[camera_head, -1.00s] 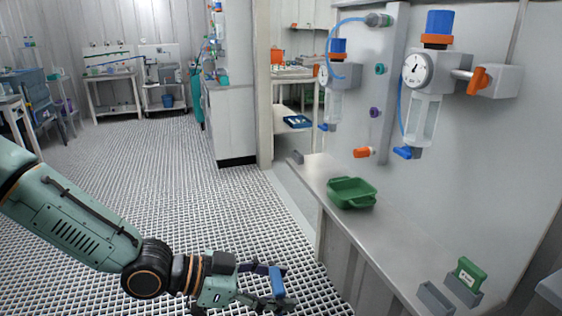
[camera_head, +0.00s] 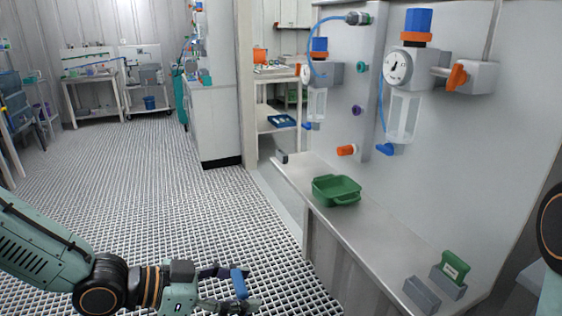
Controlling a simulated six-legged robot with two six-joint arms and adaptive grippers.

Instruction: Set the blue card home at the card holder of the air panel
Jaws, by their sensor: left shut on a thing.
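My left gripper (camera_head: 240,290) is at the bottom of the head view, shut on the blue card (camera_head: 239,281). It holds the card out over the grated floor, left of the shelf and apart from it. Two small grey holders stand at the near end of the shelf under the panel. The left grey holder (camera_head: 422,296) looks empty. The right grey holder (camera_head: 446,288) has a green card (camera_head: 453,267) with a pale label standing in it. I cannot tell from a label which holder is the air panel's. My right gripper is not in view.
A green tray (camera_head: 336,191) sits on the metal shelf (camera_head: 375,225), with bare shelf between it and the holders. Gauges, an orange-handled valve (camera_head: 457,77) and a blue hose (camera_head: 381,105) stick out from the panel (camera_head: 480,160). Part of my right arm shows at the right edge.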

